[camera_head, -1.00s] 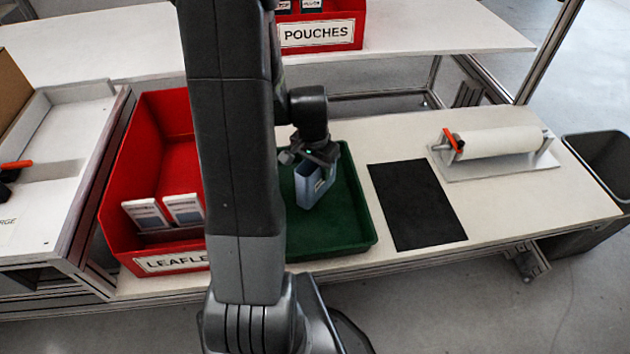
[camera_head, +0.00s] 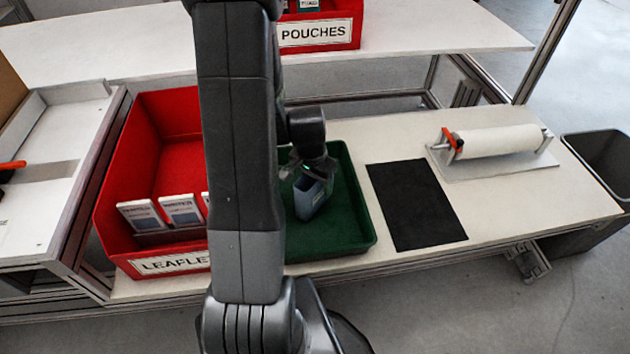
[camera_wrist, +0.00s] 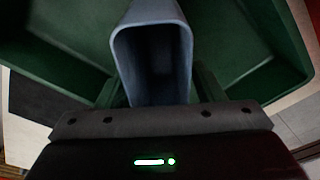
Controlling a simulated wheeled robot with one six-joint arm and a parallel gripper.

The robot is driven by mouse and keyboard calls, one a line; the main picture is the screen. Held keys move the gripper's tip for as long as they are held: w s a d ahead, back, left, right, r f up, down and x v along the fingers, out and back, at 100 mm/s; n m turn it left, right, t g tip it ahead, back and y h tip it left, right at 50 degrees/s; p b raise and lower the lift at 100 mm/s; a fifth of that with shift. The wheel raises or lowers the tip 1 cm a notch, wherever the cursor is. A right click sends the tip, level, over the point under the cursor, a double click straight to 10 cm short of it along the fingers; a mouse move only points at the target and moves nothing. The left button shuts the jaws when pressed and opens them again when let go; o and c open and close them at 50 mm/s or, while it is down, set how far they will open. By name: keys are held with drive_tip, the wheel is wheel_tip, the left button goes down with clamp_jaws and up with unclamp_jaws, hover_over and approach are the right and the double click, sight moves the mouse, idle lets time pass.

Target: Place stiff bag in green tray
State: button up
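The stiff bag (camera_head: 309,199) is blue-grey and open-topped. It is inside the green tray (camera_head: 359,207), low over the floor or on it; I cannot tell which. My gripper (camera_head: 312,168) is above the bag's top. In the wrist view, the bag (camera_wrist: 153,12) lies between my two fingers (camera_wrist: 158,88), its open mouth facing the camera. The fingers flank its sides, but I cannot tell whether they press on it or stand slightly apart. My arm hides the tray's left side in the head view.
A red leaflet bin (camera_head: 120,203) stands left of the tray. A black mat (camera_head: 415,205) and a white roll (camera_head: 500,141) on a holder lie to the right. A red pouches bin (camera_head: 345,28) is on the back shelf. A dark waste bin (camera_head: 598,190) stands far right.

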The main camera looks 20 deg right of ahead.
wheel_tip(320, 180, up, 12)
drive_tip(key=a+p, duration=0.1)
drive_tip(key=p, duration=0.1)
drive_tip(key=shift+s+r+p, duration=0.15)
drive_tip(key=shift+s+p, duration=0.2)
drive_tip(key=shift+s, duration=0.05)
drive_tip(key=shift+a, duration=0.1)
drive_tip(key=f, duration=0.4)
drive_tip(key=f+b, duration=0.1)
drive_tip(key=f, duration=0.3)
drive_tip(key=d+f+b, duration=0.1)
drive_tip(key=f, duration=0.3)
drive_tip(key=shift+w+d, duration=0.1)
drive_tip(key=shift+w, duration=0.25)
drive_tip(key=shift+r, duration=1.3)
